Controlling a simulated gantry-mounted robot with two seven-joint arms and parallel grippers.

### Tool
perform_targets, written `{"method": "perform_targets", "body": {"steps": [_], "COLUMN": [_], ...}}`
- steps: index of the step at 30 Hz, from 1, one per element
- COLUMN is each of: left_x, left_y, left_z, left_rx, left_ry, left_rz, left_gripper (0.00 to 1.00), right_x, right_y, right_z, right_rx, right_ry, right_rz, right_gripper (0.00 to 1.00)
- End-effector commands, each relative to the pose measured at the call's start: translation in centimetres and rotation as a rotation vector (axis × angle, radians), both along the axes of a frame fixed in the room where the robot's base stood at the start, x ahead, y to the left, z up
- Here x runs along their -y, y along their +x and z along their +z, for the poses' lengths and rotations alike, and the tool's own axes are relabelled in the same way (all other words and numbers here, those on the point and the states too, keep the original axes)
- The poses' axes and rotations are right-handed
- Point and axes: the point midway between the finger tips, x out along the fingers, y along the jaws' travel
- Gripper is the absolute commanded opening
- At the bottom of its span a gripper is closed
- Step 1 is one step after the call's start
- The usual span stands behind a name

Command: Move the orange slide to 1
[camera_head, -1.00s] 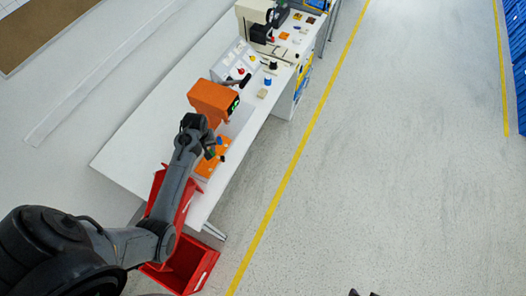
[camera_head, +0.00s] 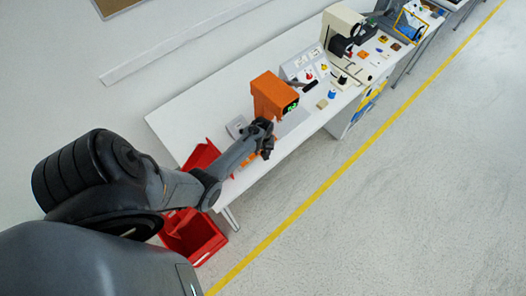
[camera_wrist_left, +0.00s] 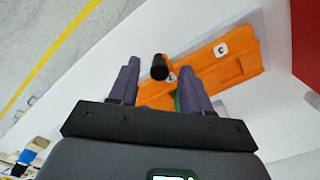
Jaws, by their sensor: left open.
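The orange slide panel (camera_wrist_left: 235,68) lies on the white table in the left wrist view, with small white labels whose characters I cannot read. A black knob (camera_wrist_left: 159,67) stands out near the panel, between my left gripper's fingertips in the picture. In the head view only a bit of orange (camera_head: 247,160) shows behind the gripper. My left gripper (camera_wrist_left: 160,75) is open, fingers either side of the knob; I cannot tell whether they touch it. It also shows in the head view (camera_head: 267,150), above the table. My right gripper is out of view.
An orange device with a green display (camera_head: 273,95) stands close beside my left gripper. Red bins (camera_head: 195,238) are at the table's near end. A switch panel (camera_head: 305,68), small coloured parts and a beige machine (camera_head: 342,28) stand farther along. The white table (camera_head: 205,103) is bare at left.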

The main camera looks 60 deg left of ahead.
Motion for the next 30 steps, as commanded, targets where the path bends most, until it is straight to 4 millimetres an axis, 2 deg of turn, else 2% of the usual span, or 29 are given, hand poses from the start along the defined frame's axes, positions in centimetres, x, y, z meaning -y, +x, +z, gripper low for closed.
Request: {"method": "perform_targets", "body": {"steps": [12,21,30], "left_x": [-0.04,-0.03,-0.12], "left_y": [0.03,0.01,0.03], "left_z": [-0.58,-0.58,-0.59], "left_rx": [0.002,0.001,0.001], "left_ry": [0.001,0.001,0.001], "left_rz": [0.0,0.0,0.002], "left_gripper": [0.48,0.02,0.0], "right_x": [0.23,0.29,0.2], "right_y": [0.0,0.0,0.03], "right_z": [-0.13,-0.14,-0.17], "right_rx": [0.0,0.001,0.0], "right_ry": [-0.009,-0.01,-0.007], "right_rz": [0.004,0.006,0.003], "right_gripper": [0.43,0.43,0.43]}}
